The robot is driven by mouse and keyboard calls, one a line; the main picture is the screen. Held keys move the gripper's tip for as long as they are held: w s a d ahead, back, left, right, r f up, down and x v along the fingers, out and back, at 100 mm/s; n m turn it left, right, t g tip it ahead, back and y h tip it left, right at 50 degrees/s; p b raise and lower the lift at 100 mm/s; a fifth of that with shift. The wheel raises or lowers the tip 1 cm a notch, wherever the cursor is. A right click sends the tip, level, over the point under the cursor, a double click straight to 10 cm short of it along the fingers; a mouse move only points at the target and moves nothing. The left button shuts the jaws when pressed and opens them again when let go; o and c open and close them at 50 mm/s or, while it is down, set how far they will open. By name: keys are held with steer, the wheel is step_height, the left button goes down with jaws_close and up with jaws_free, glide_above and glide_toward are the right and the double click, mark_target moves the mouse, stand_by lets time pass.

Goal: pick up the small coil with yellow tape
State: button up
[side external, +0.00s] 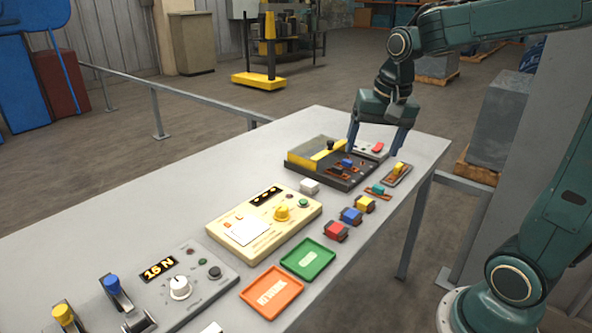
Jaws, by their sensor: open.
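A small dark block with a yellow top (364,204), looking like the coil with yellow tape, sits on the table in a row with similar blue (351,216) and red (336,231) pieces. Another yellow-topped piece (398,169) lies on a small dark tray near the table's right edge; at this size I cannot tell which is the small coil. My gripper (377,140) points down with its fingers wide apart and empty. It is behind both yellow pieces, over a small light panel with a red button (377,148).
A dark fixture with a yellow bar (330,156) stands left of my gripper. A teal-topped piece (376,190) lies between the yellow ones. A cream control box (264,224), green tray (308,259) and orange tray (272,292) are nearer.

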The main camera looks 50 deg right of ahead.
steer(key=w+d+f+m+g, duration=0.1)
steer(key=w+d+f+m, duration=0.2)
steer(key=d, duration=0.4)
steer(key=w+d+f+m+g, duration=0.1)
steer(key=w+d+f+m, duration=0.2)
steer(key=d+f+m, duration=0.2)
step_height(320, 180, down, 2)
steer(key=shift+w+d+y, duration=0.35)
steer(key=shift+d+y, duration=0.05)
steer(key=shift+d, duration=0.55)
glide_above(365, 201)
steer(key=shift+w+f, duration=0.15)
steer(key=shift+f, duration=4.15)
steer(key=shift+f, duration=0.1)
steer(key=shift+d+f, duration=0.1)
steer(key=shift+f, duration=2.4)
steer(key=shift+c, duration=0.3)
